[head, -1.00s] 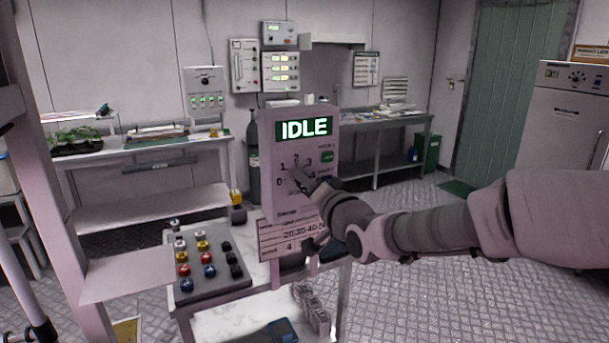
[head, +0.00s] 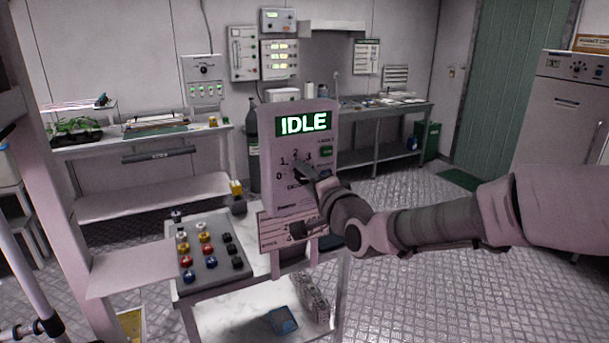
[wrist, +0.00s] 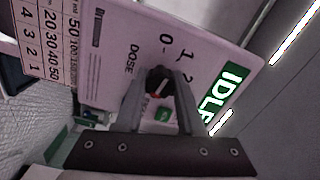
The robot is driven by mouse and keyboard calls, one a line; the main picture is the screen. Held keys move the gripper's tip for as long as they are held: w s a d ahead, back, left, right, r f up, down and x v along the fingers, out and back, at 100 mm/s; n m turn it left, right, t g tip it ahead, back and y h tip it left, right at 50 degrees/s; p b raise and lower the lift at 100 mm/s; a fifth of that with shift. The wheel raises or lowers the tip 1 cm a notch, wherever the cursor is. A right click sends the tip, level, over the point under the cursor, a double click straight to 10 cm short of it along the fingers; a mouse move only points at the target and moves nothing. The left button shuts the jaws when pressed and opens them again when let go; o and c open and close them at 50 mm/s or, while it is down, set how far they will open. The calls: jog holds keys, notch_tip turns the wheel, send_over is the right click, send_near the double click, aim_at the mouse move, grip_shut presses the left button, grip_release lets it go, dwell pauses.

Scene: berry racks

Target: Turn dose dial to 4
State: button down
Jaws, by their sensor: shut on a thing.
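The pink dosing panel (head: 275,150) stands upright on a bench in the middle of the head view, with a green screen (head: 303,122) reading IDLE. The dose dial (wrist: 160,82) is a dark knob with a light and red pointer mark, seen in the wrist view between my fingers. Numbers 0, 1 and 2 show beside it; the rest of the scale is hidden there by my gripper. My gripper (wrist: 158,98) is shut on the dial. In the head view my gripper (head: 303,172) covers the dial, so I cannot tell exactly which number it points to.
A grey tray of colored knobs (head: 208,256) lies left of the panel on the bench. A green button (wrist: 164,114) sits close to my fingers. A dose table card (wrist: 40,45) hangs below the panel face. Open floor lies to the right.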

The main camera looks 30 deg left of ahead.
jog(key=c, duration=0.5)
grip_release()
jog(key=p+v, duration=0.3)
jog(key=v, duration=1.4)
jog(key=shift+s+d+p, duration=0.1)
jog(key=shift+d+p, duration=0.15)
jog(key=shift+p, duration=0.15)
